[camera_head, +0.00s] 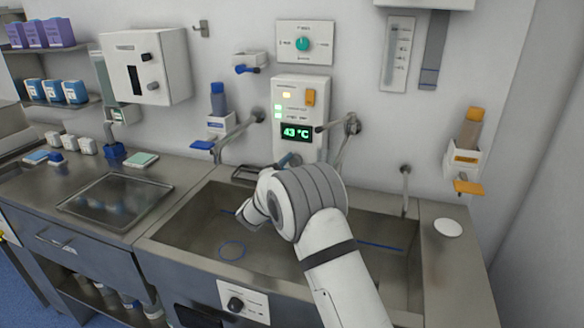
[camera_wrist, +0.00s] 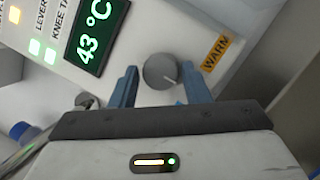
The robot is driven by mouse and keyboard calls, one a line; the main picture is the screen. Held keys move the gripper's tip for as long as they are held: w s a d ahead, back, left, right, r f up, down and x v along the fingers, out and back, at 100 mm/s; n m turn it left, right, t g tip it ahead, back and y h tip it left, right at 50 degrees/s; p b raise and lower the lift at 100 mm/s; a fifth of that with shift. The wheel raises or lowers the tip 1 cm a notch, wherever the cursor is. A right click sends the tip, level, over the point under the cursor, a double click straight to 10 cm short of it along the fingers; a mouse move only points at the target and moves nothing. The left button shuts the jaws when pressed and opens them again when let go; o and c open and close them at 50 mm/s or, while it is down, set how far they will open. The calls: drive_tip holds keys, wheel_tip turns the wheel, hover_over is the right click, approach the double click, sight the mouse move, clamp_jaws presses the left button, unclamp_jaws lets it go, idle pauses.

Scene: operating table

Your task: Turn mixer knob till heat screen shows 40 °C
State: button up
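The heat screen (camera_head: 296,132) on the white wall panel reads 43 °C in green. It also shows in the wrist view (camera_wrist: 96,37), rotated, with the same reading. My gripper (camera_wrist: 161,86) is open, with one blue finger on each side of the knob. A gap shows between the knob and each finger; I cannot tell how deep the fingers reach. In the head view my gripper (camera_head: 288,160) is just below the screen, and the knob is hidden.
Metal taps (camera_head: 240,130) and (camera_head: 340,125) flank the panel. The steel sink (camera_head: 200,225) lies below my arm, with a blue ring (camera_head: 232,250) in it. Another knob (camera_head: 235,304) is on the sink front. Wall dispensers (camera_head: 466,150) hang at right.

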drive_tip(key=c, duration=0.6)
drive_tip(key=shift+n+b, duration=0.3)
drive_tip(key=shift+b, duration=0.05)
drive_tip(key=shift+f+n+t+b, duration=0.15)
drive_tip(key=shift+n+t+b, duration=0.15)
drive_tip(key=shift+n+b, duration=0.35)
drive_tip(key=n+y+b, duration=0.1)
drive_tip(key=n, duration=0.2)
drive_tip(key=shift+d+t+b, duration=0.1)
drive_tip(key=shift+t+b, duration=0.25)
drive_tip(key=shift+t, duration=0.05)
drive_tip(key=n+y+b, duration=0.1)
drive_tip(key=n, duration=0.2)
drive_tip(key=n+t+y+b, duration=0.1)
drive_tip(key=n, duration=0.2)
drive_tip(key=shift+d+y, duration=0.15)
drive_tip(key=shift+y, duration=0.15)
drive_tip(key=shift+n, duration=0.45)
